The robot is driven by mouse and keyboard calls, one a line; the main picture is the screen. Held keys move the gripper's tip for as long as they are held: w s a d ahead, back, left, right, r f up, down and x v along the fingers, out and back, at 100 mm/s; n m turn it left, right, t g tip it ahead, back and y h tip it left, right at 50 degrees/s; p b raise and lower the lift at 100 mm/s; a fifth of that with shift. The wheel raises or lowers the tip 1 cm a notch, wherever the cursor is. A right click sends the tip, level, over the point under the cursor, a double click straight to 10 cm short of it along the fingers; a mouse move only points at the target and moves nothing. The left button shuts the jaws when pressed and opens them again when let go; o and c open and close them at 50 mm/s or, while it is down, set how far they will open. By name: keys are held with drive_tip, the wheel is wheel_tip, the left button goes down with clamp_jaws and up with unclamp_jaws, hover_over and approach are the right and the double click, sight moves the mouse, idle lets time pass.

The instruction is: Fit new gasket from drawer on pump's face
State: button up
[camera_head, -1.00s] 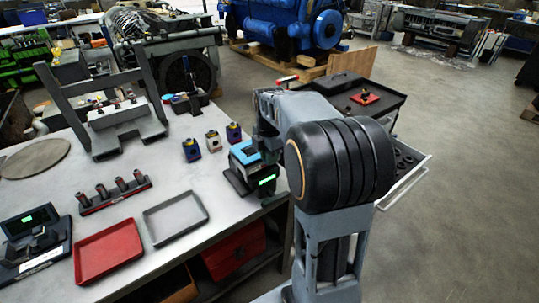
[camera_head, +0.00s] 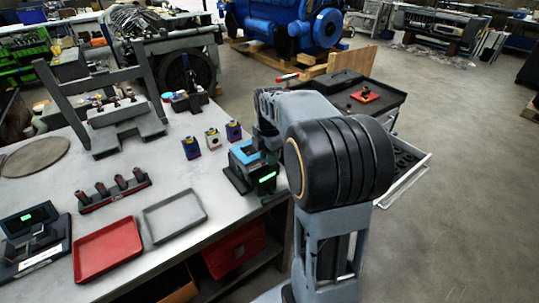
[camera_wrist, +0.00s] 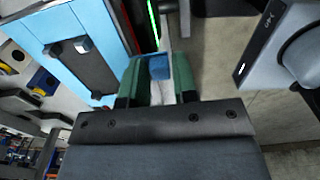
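The drawer (camera_head: 404,178) of the dark cart stands open at the right, with several black ring-like parts (camera_head: 408,158) in it; I cannot tell which is the new gasket. A blue-topped dark unit (camera_head: 243,153) stands at the bench's right edge; I cannot tell whether it is the pump. My arm partly hides this area. In the wrist view, my gripper (camera_wrist: 160,72) has two green fingers parted, with a small blue piece (camera_wrist: 159,67) showing between them. I cannot tell whether they hold it. The blue unit (camera_wrist: 72,38) is close by on the left.
The bench carries a red tray (camera_head: 107,248), a grey tray (camera_head: 174,215), a rack of several dark red-tipped parts (camera_head: 112,190) and three small coloured blocks (camera_head: 212,139). A red part (camera_head: 364,96) lies on the cart top. Open floor lies right of the cart.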

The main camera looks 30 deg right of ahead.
drive_tip(key=o, duration=0.4)
drive_tip(key=shift+c, duration=0.2)
wheel_tip(320, 180, up, 14)
idle(0.4)
